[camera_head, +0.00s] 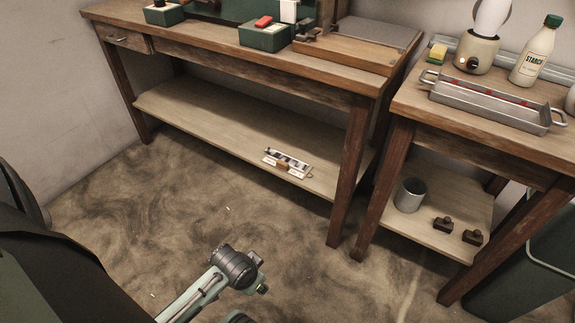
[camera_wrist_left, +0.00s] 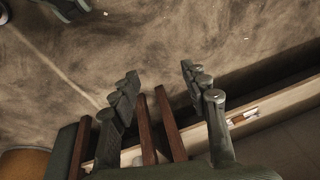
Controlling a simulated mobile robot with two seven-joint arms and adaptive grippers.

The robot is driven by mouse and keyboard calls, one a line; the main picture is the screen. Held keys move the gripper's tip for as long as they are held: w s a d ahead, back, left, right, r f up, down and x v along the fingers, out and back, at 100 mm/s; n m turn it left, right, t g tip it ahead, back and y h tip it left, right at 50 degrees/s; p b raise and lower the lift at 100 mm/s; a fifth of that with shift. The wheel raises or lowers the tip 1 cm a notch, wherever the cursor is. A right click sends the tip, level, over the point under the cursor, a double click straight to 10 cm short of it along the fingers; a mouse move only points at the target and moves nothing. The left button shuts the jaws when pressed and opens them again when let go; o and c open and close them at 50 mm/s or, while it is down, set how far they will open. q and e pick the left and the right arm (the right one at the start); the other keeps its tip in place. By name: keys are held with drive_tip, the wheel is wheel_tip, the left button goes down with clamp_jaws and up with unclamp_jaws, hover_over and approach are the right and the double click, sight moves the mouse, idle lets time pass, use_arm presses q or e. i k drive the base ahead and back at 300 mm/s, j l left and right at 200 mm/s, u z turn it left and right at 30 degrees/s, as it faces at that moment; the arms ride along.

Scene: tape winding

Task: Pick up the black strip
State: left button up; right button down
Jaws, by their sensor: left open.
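I cannot make out a separate black strip in either view. A small rack with black and white parts (camera_head: 287,162) lies on the lower shelf (camera_head: 215,125) of the long wooden bench in the head view. My left gripper (camera_wrist_left: 160,78) is open in the left wrist view, with nothing between its fingertips. Wooden legs show behind and between its fingers. In the head view, an arm of mine is low in the middle, above the floor, and its fingers cannot be made out. My right gripper is not seen.
Green boxes (camera_head: 264,35) stand on the long bench. The right table holds a metal tray (camera_head: 490,101), a starch bottle (camera_head: 534,50) and a yellow sponge (camera_head: 437,53). A metal can (camera_head: 409,195) and two dark blocks are on its lower shelf. The floor in front is mostly clear.

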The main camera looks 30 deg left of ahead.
sight(296, 168)
drive_tip(key=i+j+z, duration=0.15)
drive_tip(key=j+z, duration=0.25)
drive_tip(key=j, duration=0.6)
drive_tip(key=j+z, duration=0.4)
drive_tip(key=j, duration=0.6)
